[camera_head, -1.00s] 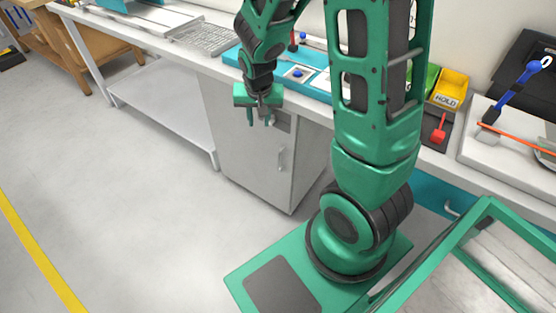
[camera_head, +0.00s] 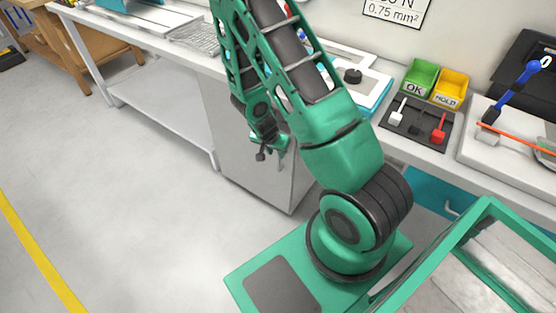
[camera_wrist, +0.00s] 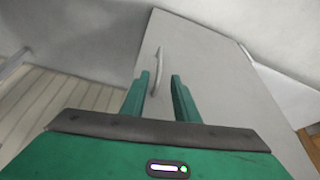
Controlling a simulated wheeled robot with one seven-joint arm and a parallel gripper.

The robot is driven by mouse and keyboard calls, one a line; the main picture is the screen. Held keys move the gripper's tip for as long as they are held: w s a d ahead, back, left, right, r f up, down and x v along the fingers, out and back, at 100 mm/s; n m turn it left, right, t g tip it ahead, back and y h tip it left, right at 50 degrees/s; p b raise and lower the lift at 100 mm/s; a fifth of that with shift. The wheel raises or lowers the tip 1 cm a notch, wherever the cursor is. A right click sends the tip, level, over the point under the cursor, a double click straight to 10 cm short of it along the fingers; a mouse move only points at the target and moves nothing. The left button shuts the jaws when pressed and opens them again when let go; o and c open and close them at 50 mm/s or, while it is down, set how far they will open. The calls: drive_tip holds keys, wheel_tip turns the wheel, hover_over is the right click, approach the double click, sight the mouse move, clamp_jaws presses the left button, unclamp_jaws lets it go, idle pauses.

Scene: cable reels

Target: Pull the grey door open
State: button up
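The grey door (camera_wrist: 208,80) is the front of a cabinet under the bench and looks shut. It also shows in the head view (camera_head: 238,155), partly behind my arm. Its upright metal handle (camera_wrist: 159,70) is in the wrist view, lying between the lines of my two fingers and a little beyond their tips. In the head view the handle is hidden by my arm. My gripper (camera_wrist: 162,82) is open with nothing between its fingers. In the head view it hangs in front of the door (camera_head: 272,155), small and partly covered by my arm.
The bench (camera_head: 190,55) runs above the cabinet, with a low shelf (camera_head: 165,110) to its left. Green (camera_head: 420,78) and yellow (camera_head: 451,88) bins and a dark tray (camera_head: 417,125) stand on top. The floor (camera_head: 110,220) before the door is clear.

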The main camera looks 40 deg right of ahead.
sight(279, 159)
drive_tip(key=x, duration=0.9)
clamp_jaws()
